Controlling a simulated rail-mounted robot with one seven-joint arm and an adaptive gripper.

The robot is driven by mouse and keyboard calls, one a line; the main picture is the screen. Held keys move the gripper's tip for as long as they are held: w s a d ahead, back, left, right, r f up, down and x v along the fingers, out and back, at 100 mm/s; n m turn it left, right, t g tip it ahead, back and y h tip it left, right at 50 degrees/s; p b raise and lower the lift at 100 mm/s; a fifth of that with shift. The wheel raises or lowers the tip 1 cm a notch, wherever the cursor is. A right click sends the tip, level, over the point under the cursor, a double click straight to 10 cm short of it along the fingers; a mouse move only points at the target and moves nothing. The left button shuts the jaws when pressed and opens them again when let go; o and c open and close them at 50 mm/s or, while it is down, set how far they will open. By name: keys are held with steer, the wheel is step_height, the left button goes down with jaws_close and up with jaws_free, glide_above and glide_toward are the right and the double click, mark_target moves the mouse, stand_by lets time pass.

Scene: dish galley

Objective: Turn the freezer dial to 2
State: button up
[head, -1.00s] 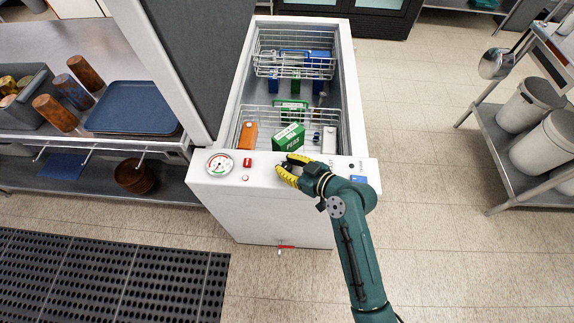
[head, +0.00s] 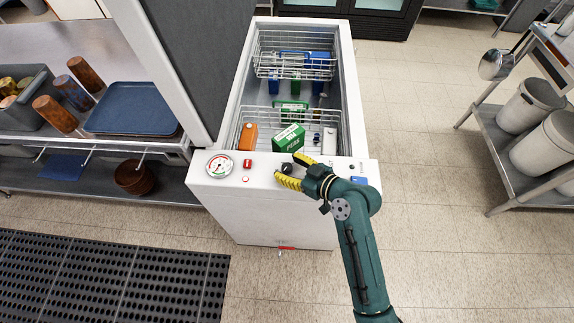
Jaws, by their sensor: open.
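The white chest freezer (head: 265,215) stands in the middle of the head view with its lid up and baskets showing. Its dial (head: 287,169) is a small dark knob on the front top ledge. My gripper (head: 288,170) has yellow fingers and is open, one finger on the far side of the dial and one on the near side. The dial sits at the fingertips; I cannot tell whether they touch it. The dial's numbers and pointer are too small or hidden to read.
A round gauge (head: 220,165) and a red switch (head: 247,163) sit left of the dial on the ledge. A green box (head: 288,138) and an orange box (head: 249,136) lie in the near basket. The raised lid (head: 172,55) stands at the left.

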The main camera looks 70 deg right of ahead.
steer(key=v, duration=1.1)
steer(key=shift+s, duration=0.1)
